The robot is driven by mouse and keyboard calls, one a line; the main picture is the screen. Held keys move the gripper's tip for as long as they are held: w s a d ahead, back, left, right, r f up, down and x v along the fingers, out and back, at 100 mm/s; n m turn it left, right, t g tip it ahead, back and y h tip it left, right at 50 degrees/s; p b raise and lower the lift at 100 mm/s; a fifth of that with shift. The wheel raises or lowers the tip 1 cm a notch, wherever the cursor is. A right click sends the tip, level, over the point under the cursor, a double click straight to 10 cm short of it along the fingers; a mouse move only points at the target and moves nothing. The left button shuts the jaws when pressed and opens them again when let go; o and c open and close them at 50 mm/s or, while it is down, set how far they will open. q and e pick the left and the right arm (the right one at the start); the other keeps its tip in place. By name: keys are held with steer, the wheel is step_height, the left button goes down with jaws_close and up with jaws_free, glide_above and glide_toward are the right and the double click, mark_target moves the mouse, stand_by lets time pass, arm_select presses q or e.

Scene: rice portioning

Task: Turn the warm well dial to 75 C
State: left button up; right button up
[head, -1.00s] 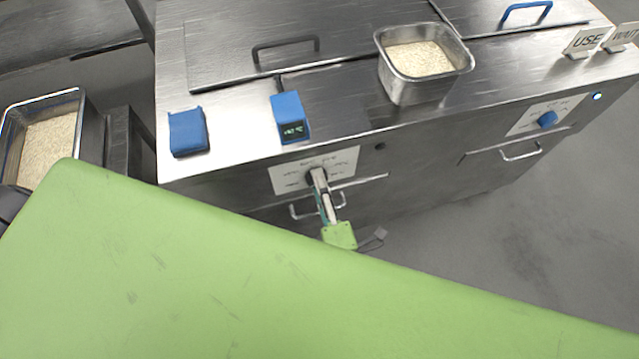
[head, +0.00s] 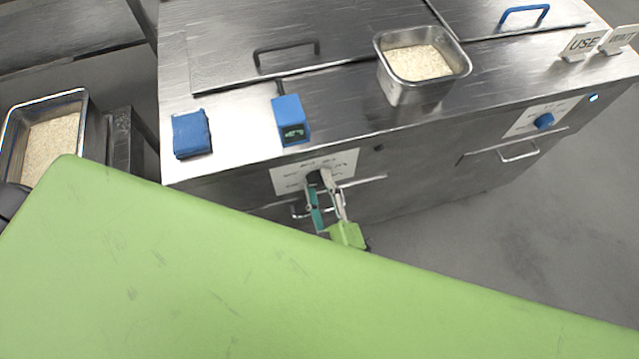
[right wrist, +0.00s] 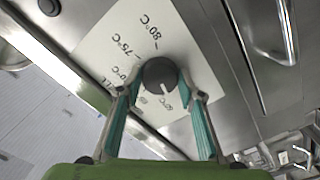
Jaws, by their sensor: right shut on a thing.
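The dark round warm well dial (right wrist: 160,74) sits on a white label plate (right wrist: 110,52) on the counter's front. The plate has marks for 80 °C and 75 °C, with other marks partly hidden. A white line on the dial points toward the bottom of the right wrist view, away from the 75 °C mark. My right gripper (right wrist: 162,88) has one teal finger on each side of the dial and is shut on it. In the head view the right gripper (head: 321,180) reaches up to the plate (head: 290,177) and covers most of the dial. My left gripper is not in view.
A blue box with a small, unreadable display (head: 290,120) stands above the plate, beside a blue block (head: 191,134). A drawer handle (head: 299,212) lies just below the gripper. A steel pan of rice (head: 398,84) stands on the counter. A second, blue dial (head: 544,121) is at right.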

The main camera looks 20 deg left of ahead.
steer(key=m, duration=0.3)
steer(key=shift+m, duration=0.4)
steer(key=m, duration=0.3)
steer(key=shift+m, duration=0.3)
steer(key=m, duration=0.3)
steer(key=shift+f+m, duration=0.1)
steer(key=shift+m, duration=0.3)
steer(key=m, duration=0.7)
steer(key=shift+b, duration=0.4)
steer(key=m+b, duration=0.1)
steer(key=m, duration=0.2)
steer(key=shift+m, duration=0.4)
steer(key=m+b, duration=0.1)
steer(key=m, duration=0.2)
steer(key=shift+f, duration=0.1)
steer(key=shift+m+b, duration=0.8)
steer(key=shift+m, duration=1.2)
